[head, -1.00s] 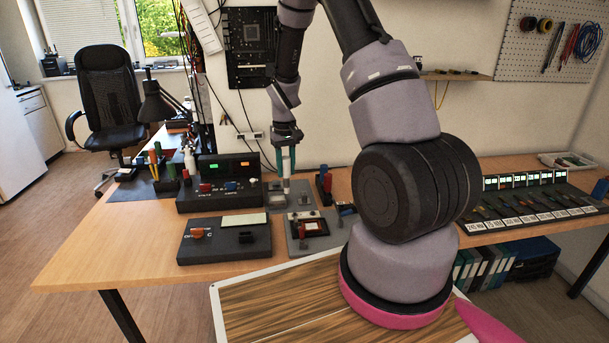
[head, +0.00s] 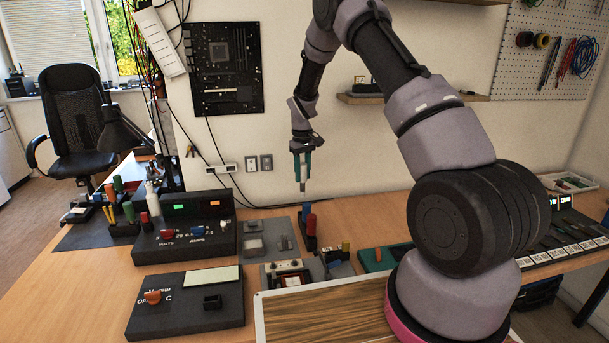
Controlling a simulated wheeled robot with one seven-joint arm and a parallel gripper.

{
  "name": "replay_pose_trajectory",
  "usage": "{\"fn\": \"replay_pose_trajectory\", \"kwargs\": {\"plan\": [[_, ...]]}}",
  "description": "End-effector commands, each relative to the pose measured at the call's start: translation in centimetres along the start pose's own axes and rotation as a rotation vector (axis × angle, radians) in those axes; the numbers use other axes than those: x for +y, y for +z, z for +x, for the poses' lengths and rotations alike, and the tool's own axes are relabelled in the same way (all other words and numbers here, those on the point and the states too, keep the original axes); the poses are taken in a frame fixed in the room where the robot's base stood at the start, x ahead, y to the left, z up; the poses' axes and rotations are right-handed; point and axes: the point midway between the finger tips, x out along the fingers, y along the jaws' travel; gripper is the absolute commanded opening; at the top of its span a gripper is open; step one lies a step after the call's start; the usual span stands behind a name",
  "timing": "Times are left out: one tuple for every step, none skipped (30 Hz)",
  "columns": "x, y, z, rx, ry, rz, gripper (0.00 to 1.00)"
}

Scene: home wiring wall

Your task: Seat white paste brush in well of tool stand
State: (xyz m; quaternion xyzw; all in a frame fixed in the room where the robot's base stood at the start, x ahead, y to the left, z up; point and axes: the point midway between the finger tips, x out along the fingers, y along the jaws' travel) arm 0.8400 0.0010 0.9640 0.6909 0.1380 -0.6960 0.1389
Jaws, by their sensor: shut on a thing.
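My gripper (head: 302,166), with teal fingers, hangs above the bench in the head view. It is shut on a thin, pale piece, which I take to be the white paste brush (head: 303,187). Its lower end points straight down and is clear of the bench; the rest is hidden between the fingers. A dark stand with red and blue upright handles (head: 309,238) stands below the gripper. Another dark stand with several upright tools (head: 124,226) is at the left. I cannot tell which is the tool stand, and no empty well can be made out.
A power supply box (head: 184,228) and a dark box with an orange knob (head: 185,304) are left of the gripper. A grey mat (head: 281,224) with small blocks lies below. A green case (head: 374,259) lies at the right. Bare bench shows behind the stand.

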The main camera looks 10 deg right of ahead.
Motion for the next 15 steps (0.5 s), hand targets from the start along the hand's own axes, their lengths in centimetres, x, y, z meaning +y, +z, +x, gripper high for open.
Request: {"fn": "replay_pose_trajectory", "kwargs": {"plan": [[0.02, 0.01, -0.01, 0.0, 0.0, 0.001, 0.0], [0.03, 0.02, -0.01, 0.0, 0.0, 0.001, 0.0], [0.06, 0.03, -0.01, 0.0, 0.0, 0.001, 0.0], [0.07, 0.04, -0.01, 0.0, 0.0, 0.001, 0.0], [0.07, 0.04, -0.01, 0.0, 0.0, 0.001, 0.0], [0.06, 0.04, -0.01, 0.0, 0.0, 0.001, 0.0], [0.06, 0.04, -0.01, 0.0, 0.0, 0.001, 0.0], [0.06, 0.05, -0.01, 0.0, 0.0, 0.001, 0.0], [0.06, 0.05, 0.01, 0.0, 0.0, 0.001, 0.0], [0.05, 0.05, 0.05, 0.0, 0.0, 0.001, 0.0], [0.05, 0.06, 0.11, 0.0, 0.0, 0.001, 0.0], [0.05, 0.06, 0.23, -0.001, 0.0, 0.002, 0.0], [0.05, 0.06, 0.35, -0.001, 0.0, 0.002, 0.0], [0.05, 0.07, 0.5, -0.001, 0.0, 0.002, 0.0], [0.06, 0.07, 0.76, -0.001, 0.0, 0.002, 0.0]]}}
